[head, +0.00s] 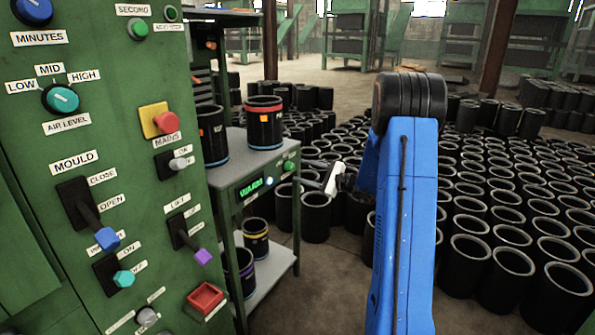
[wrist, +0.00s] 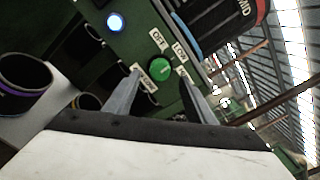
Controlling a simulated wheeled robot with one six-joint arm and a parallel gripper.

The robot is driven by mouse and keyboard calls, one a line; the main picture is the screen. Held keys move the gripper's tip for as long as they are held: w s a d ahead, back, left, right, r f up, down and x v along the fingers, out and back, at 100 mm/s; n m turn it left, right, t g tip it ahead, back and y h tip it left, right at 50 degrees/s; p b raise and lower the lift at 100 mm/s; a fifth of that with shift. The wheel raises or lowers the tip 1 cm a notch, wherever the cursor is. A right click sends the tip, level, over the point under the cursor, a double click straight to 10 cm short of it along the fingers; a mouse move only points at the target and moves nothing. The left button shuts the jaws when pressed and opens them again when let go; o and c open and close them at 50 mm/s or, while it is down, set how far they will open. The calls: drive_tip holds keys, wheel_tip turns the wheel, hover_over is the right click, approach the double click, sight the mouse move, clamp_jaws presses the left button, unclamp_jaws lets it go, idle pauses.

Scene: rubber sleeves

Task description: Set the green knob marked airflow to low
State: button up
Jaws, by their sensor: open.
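The green knob (head: 289,166) sits at the right end of the front panel of a small green bench unit, beside a lit display reading WARM. In the wrist view the round green knob (wrist: 159,68) has small labels around it, including OFF and LOW. Which label it points at is too small to tell. My gripper (head: 311,164) is just right of the knob in the head view. In the wrist view my gripper (wrist: 160,78) is open and empty, its two fingers spread either side of the knob. Contact with the knob cannot be made out.
A red-banded black sleeve (head: 264,125) stands on the bench top (head: 245,160), above the panel. A green control cabinet (head: 130,190) with other knobs, levers and buttons fills the left. Many black sleeves (head: 480,205) cover the floor at right. A blue light (wrist: 116,22) shows beside the knob.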

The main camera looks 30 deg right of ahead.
drive_tip(key=v, duration=1.3)
drive_tip(key=s+a+r+n+g, duration=0.1)
drive_tip(key=s+a+n+g, duration=0.3)
drive_tip(key=a, duration=0.5)
drive_tip(key=s+a+r+n+g+y, duration=0.1)
drive_tip(key=s+a+r+n+g, duration=0.15)
drive_tip(key=s+a, duration=0.55)
drive_tip(key=s+a+r+n+g, duration=0.15)
drive_tip(key=a+n+g, duration=0.25)
drive_tip(key=a, duration=0.7)
drive_tip(key=s+a+f+n+h, duration=0.1)
drive_tip(key=s+n+h, duration=0.9)
drive_tip(key=s, duration=1.4)
drive_tip(key=shift+s+f, duration=0.35)
drive_tip(key=shift+s, duration=0.05)
